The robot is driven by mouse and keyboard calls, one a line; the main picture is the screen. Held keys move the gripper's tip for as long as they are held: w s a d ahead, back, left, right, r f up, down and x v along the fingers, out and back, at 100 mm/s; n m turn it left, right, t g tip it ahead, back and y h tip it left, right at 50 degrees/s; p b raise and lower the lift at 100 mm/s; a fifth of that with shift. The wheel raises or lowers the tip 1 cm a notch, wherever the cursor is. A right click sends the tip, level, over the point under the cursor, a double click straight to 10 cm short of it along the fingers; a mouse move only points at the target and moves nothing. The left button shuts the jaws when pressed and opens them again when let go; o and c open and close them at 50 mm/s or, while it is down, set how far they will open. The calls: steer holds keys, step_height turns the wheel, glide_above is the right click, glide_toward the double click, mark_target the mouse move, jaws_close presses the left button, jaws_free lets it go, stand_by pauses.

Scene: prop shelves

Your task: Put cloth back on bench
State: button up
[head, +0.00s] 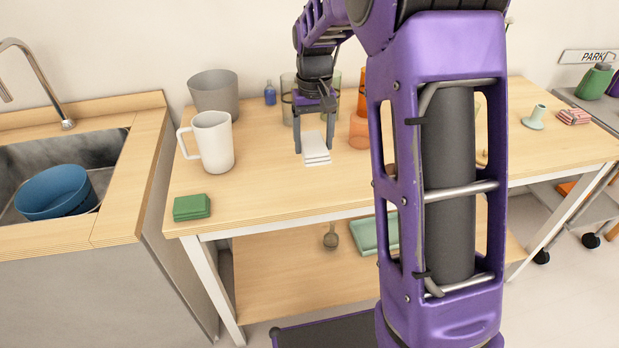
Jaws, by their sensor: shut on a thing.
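A white folded cloth (316,156) is between the fingers of my gripper (314,148), over the wooden bench (268,172). My gripper points down and is shut on the cloth, with one finger on each side. I cannot tell whether the cloth touches the bench top or hangs just above it. A green folded cloth (192,207) lies at the bench's front left corner.
A white mug (213,142) and a grey pot (215,92) stand left of my gripper. A blue bottle (270,93) and orange cups (359,130) stand nearby. A sink with a blue bowl (55,192) is at left. My arm hides the bench's middle right.

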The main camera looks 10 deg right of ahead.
mark_target(314, 142)
step_height(314, 142, down, 8)
steer(key=shift+f+b, duration=0.2)
steer(key=shift+b, duration=0.4)
steer(key=shift+f, duration=0.25)
steer(key=o, duration=1.1)
steer(key=shift+r, duration=0.1)
steer(key=shift+o, duration=0.2)
step_height(314, 142, up, 12)
steer(key=shift+r+p, duration=0.15)
steer(key=shift+p, duration=0.8)
